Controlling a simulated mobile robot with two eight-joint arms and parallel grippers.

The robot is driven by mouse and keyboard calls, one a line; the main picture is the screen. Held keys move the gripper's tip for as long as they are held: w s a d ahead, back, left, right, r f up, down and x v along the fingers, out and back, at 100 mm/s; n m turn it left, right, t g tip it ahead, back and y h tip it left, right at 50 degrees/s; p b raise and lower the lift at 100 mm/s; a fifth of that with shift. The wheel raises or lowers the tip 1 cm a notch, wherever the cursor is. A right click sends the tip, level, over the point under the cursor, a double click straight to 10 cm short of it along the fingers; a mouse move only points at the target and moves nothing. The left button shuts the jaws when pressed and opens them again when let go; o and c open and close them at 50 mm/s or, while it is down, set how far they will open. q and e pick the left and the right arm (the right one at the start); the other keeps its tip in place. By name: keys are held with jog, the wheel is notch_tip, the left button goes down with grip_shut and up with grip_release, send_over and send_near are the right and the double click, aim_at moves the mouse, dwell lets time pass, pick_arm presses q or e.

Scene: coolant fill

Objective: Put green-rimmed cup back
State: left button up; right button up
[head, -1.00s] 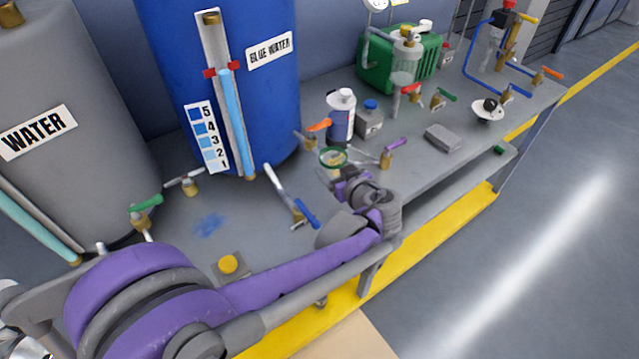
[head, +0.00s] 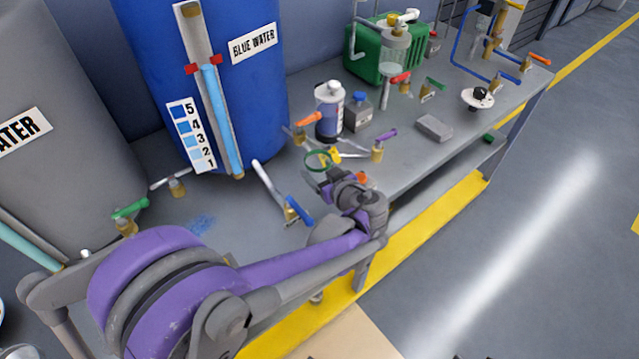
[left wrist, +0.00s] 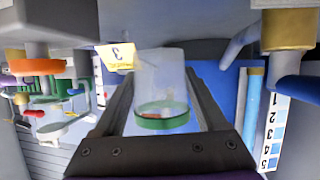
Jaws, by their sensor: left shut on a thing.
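The green-rimmed cup (head: 318,160) is a clear cup at the middle of the bench, between the bottles and my left arm. My left gripper (head: 318,180) is shut on it. In the left wrist view the cup (left wrist: 160,85) sits between the two dark fingers, its green rim toward the palm. A yellow tag (head: 334,155) shows just beyond the cup; in the left wrist view the tag (left wrist: 117,55) bears a 3. I cannot tell how far the cup is above the bench. My right gripper is not in view.
An orange-handled valve (head: 308,119), a purple-handled valve (head: 384,135) and a blue-handled valve (head: 298,210) stand around the cup. A white-capped bottle (head: 329,105) and a grey bottle (head: 358,115) are behind. The blue water tank (head: 255,100) is left. Bare bench lies near the grey block (head: 434,127).

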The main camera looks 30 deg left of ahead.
pick_arm(q)
notch_tip(320, 180, down, 4)
jog(key=shift+f, duration=0.15)
jog(key=shift+b, duration=0.3)
jog(key=o, duration=1.4)
jog(key=shift+c, duration=0.2)
jog(key=shift+f, duration=0.1)
